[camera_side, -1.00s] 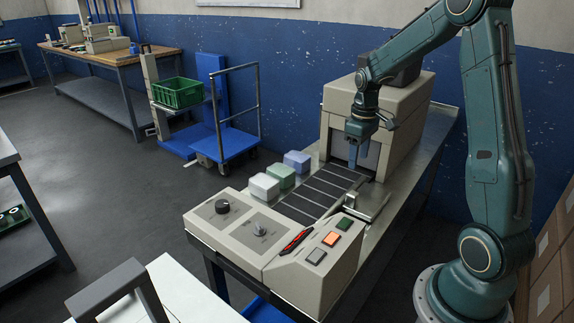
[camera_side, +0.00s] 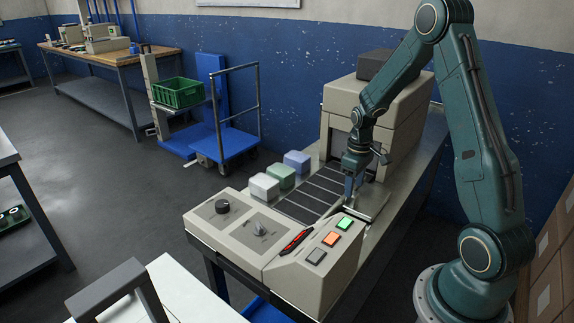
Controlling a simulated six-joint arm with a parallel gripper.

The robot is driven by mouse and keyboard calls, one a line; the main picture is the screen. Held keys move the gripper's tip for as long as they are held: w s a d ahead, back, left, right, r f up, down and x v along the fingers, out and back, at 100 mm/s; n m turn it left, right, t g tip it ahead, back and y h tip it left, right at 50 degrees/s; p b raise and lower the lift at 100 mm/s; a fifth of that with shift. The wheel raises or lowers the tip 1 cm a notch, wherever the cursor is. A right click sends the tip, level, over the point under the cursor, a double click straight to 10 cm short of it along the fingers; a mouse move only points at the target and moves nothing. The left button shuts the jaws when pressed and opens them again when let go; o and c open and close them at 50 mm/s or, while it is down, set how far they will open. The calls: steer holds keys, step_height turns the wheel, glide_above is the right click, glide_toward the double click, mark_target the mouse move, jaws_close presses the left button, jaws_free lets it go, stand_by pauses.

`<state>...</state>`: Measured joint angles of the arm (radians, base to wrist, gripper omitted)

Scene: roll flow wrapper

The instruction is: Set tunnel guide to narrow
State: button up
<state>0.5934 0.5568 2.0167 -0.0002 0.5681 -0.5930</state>
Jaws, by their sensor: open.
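The wrapper (camera_side: 345,97) is a beige box-shaped machine with a dark tunnel mouth, partly hidden by my arm. A dark slatted conveyor belt (camera_side: 303,207) runs out of it toward the control panel. A metal plate (camera_side: 374,200), which looks like the tunnel guide, lies at the belt's right edge. My gripper (camera_side: 350,192) is open and points down beside this plate, low over the belt's right side. Whether its fingers touch the guide is too small to tell. The guide's exact setting cannot be read.
The control panel (camera_side: 222,228) carries a black knob (camera_side: 222,206), a grey switch (camera_side: 260,229), a red-handled tool (camera_side: 297,241), and green (camera_side: 345,223), orange (camera_side: 331,239) and grey (camera_side: 316,256) buttons. White (camera_side: 264,187), green (camera_side: 280,175) and blue (camera_side: 297,161) blocks stand along the belt's left side.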

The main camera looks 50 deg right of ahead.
mark_target(359, 202)
steer(key=shift+f, duration=2.15)
